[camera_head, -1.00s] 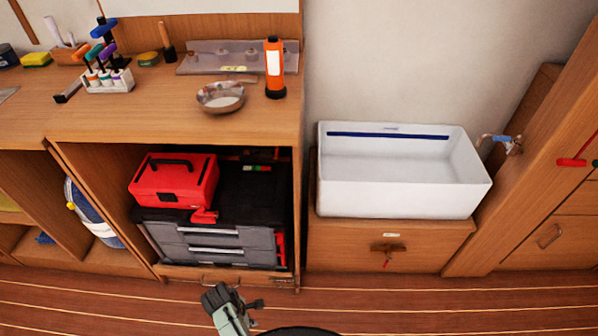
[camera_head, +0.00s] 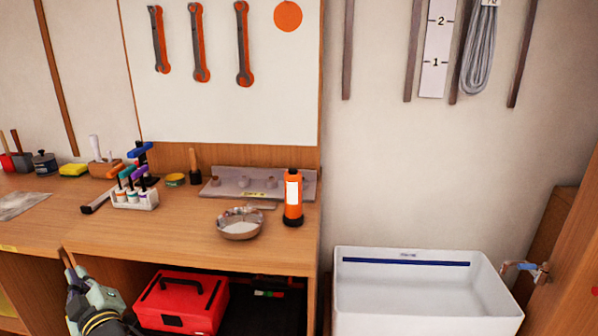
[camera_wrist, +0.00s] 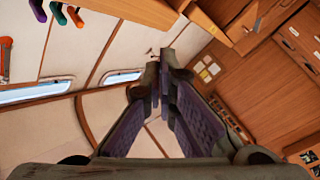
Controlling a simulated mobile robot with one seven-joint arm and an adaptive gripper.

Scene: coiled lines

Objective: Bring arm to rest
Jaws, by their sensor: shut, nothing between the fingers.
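My gripper (camera_wrist: 165,72) fills the middle of the wrist view, its two dark padded fingers drawn together at the tips with nothing held. Part of my arm (camera_head: 97,308) shows at the lower left of the head view, in front of the workbench and left of the red toolbox. The rest of the arm is cut off by the bottom edge of the picture.
A red toolbox (camera_head: 182,301) sits below. A white sink (camera_head: 425,300) is at right; coiled line (camera_head: 481,50) hangs above.

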